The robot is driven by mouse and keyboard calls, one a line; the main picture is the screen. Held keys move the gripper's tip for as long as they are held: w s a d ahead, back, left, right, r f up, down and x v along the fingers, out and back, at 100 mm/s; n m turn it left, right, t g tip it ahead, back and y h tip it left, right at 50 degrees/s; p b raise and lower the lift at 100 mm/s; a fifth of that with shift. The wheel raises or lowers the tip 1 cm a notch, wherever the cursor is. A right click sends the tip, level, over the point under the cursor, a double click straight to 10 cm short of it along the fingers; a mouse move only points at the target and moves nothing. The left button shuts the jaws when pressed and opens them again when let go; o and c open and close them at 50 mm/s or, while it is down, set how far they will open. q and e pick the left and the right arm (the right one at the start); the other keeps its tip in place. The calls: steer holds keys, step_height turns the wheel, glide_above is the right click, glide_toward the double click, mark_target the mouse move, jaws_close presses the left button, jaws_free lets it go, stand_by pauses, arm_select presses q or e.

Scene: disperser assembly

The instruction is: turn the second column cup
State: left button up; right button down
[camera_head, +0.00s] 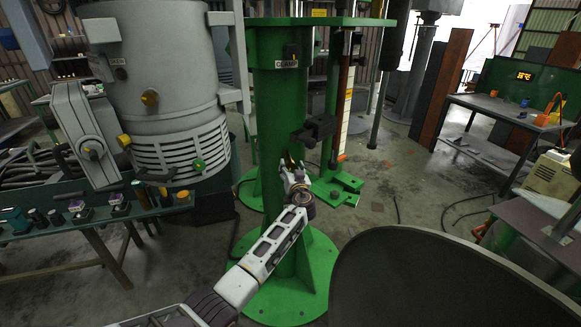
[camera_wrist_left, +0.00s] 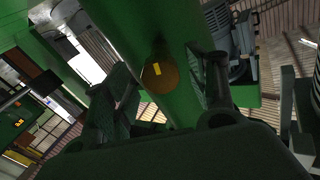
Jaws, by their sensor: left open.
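The green column (camera_head: 278,105) stands upright in the middle of the head view. In the left wrist view the column (camera_wrist_left: 135,30) runs diagonally. A round brownish-gold cup (camera_wrist_left: 160,82) with a small yellow mark is on its face, in front of my left gripper. My left gripper (camera_head: 293,170) is at the column's front in the head view, below a black bracket (camera_head: 316,129). In the left wrist view its fingers (camera_wrist_left: 166,92) are spread, one on each side of the cup. I cannot tell whether they touch it. My right gripper is not in view.
A big grey vessel (camera_head: 165,85) stands left of the column. A bench (camera_head: 65,233) with small parts is below it. A large dark round bowl-like surface (camera_head: 440,280) fills the lower right. A worktable (camera_head: 500,108) stands at the far right. Floor shows between.

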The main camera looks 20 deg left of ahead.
arm_select(q)
steer(key=shift+x, duration=0.8)
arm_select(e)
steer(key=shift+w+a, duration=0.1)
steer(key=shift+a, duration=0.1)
arm_select(q)
steer(key=c, duration=1)
steer(key=shift+c, duration=0.2)
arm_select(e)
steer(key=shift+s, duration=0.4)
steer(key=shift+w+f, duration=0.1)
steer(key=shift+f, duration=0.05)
